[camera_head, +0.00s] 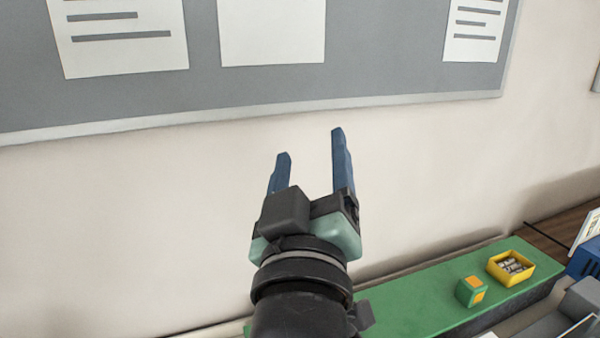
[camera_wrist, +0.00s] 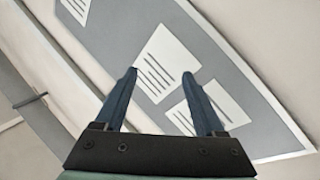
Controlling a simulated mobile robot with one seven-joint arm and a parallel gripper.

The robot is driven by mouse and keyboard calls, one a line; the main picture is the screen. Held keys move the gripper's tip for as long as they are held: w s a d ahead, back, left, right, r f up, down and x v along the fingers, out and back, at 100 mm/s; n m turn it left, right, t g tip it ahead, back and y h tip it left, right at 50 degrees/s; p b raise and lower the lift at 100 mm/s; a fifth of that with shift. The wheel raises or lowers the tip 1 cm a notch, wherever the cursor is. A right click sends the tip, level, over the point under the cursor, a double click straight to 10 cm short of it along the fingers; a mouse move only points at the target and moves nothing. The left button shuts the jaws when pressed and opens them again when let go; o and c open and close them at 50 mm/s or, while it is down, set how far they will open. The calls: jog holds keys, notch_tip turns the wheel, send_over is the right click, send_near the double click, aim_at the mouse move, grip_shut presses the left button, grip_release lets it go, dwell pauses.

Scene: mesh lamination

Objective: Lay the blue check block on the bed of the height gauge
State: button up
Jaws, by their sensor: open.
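My gripper (camera_head: 310,150) is open and empty, raised in front of the wall with its blue fingers apart and pointing up. Its two fingers also show in the wrist view (camera_wrist: 162,75), with only the wall and board beyond them. I cannot make out the blue check block in either view. I cannot identify the height gauge or its bed; grey and blue parts are cut off at the right edge of the head view.
A green bench top (camera_head: 420,296) lies low at the right. On it are a green and orange cube (camera_head: 471,291) and a yellow bin (camera_head: 528,278) holding small metal parts. A grey notice board (camera_head: 400,50) with white sheets hangs on the wall. The space around my gripper is clear.

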jog(key=s+r+m+t, duration=0.2)
jog(key=s+r, duration=0.3)
jog(key=r, duration=0.3)
jog(key=s+a+r+m+t+y, duration=0.1)
jog(key=s+r+m+t, duration=0.2)
jog(key=s+r, duration=0.3)
notch_tip(320, 180, up, 2)
jog(key=shift+r+t, duration=0.1)
jog(key=shift+t, duration=0.6)
